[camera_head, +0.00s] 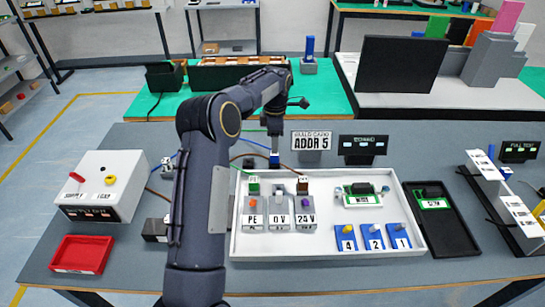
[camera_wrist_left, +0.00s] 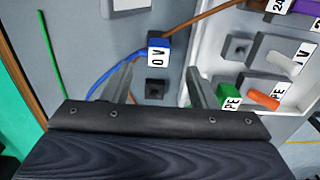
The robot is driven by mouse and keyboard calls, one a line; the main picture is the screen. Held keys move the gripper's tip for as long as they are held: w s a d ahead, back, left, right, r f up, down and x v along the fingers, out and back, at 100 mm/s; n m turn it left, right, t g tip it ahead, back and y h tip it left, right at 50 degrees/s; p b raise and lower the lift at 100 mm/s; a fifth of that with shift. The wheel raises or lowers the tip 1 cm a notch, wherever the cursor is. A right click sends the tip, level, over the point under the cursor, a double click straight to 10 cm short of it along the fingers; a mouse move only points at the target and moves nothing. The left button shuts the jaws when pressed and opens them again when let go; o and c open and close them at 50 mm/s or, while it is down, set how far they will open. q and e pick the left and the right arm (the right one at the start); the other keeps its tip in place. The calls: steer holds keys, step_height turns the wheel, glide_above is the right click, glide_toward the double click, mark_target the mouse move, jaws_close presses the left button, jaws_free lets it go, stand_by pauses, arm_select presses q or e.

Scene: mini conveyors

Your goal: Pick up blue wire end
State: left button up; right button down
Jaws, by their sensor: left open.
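The blue wire end (camera_wrist_left: 158,52), a small blue block with a white "0 V" label, lies on the grey table in the left wrist view. A blue wire (camera_wrist_left: 100,78) runs from it toward the lower left, behind a finger. My left gripper (camera_wrist_left: 158,80) is open, its two fingers apart with the blue end ahead of and between them, not clasped. In the head view the blue end (camera_head: 274,160) shows just below my left gripper (camera_head: 275,146), behind the white tray. My right gripper is not in view.
The white tray (camera_head: 240,235) holds grey PE, 0 V and 24 V terminal blocks and several blue numbered blocks. The green PE wire end (camera_wrist_left: 229,95) is near the right finger. A brown wire (camera_wrist_left: 205,20) passes close by. The ADDR 5 sign (camera_head: 311,141) stands behind.

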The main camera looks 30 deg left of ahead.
mark_target(274, 158)
arm_select(q)
step_height(274, 158, down, 7)
steer(key=shift+f+p, duration=0.1)
steer(key=shift+p, duration=0.55)
steer(key=shift+a, duration=0.1)
steer(key=c, duration=1.1)
